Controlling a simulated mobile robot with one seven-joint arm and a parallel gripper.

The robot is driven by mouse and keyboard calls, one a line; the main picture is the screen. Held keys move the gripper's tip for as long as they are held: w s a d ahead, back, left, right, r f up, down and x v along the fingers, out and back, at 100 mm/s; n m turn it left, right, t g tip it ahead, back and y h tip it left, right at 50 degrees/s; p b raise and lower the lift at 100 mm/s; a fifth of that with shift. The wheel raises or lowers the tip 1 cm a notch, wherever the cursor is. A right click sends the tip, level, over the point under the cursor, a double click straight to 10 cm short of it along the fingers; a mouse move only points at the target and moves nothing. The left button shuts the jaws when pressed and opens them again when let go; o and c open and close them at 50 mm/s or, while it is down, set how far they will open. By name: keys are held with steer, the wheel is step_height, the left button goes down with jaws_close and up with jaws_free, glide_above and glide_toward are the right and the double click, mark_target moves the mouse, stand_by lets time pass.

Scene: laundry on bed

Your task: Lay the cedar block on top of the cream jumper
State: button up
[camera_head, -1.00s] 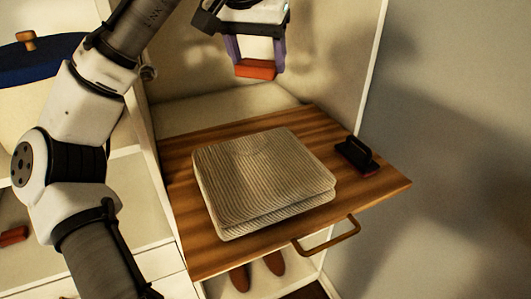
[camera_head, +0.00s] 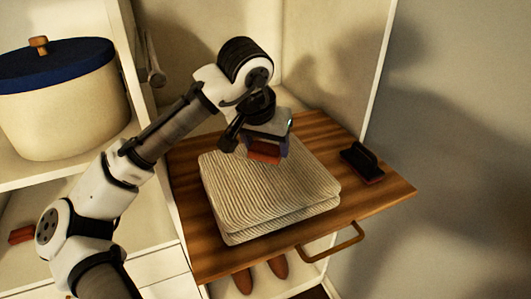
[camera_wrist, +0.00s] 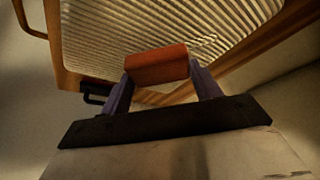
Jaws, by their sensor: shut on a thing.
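The cream jumper (camera_head: 265,190) is a folded, ribbed stack lying flat on the wooden pull-out board; its ribbed top also fills the upper part of the wrist view (camera_wrist: 170,22). The cedar block (camera_head: 264,156) is a small reddish-brown bar. My gripper (camera_head: 268,150) is shut on it, over the back part of the jumper. In the wrist view the block (camera_wrist: 157,65) sits between the two purple fingers. I cannot tell whether its underside touches the jumper or is slightly above it.
The wooden board (camera_head: 385,195) has a front handle (camera_head: 335,243). A dark brush (camera_head: 361,162) lies on its right side. A cream pot with a blue lid (camera_head: 55,95) stands on the left shelf. Another reddish block (camera_head: 22,235) lies lower left. Brown shoes (camera_head: 262,275) show below.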

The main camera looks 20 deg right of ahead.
mark_target(264, 151)
steer(key=shift+f, duration=1.55)
steer(key=shift+f, duration=0.2)
steer(key=o, duration=0.9)
steer(key=shift+o, duration=0.2)
steer(key=shift+r, duration=0.1)
steer(key=b+v, duration=0.1)
steer(key=v, duration=1.1)
steer(key=shift+b, duration=0.35)
steer(key=shift+w+r, duration=0.1)
steer(key=shift+r, duration=0.05)
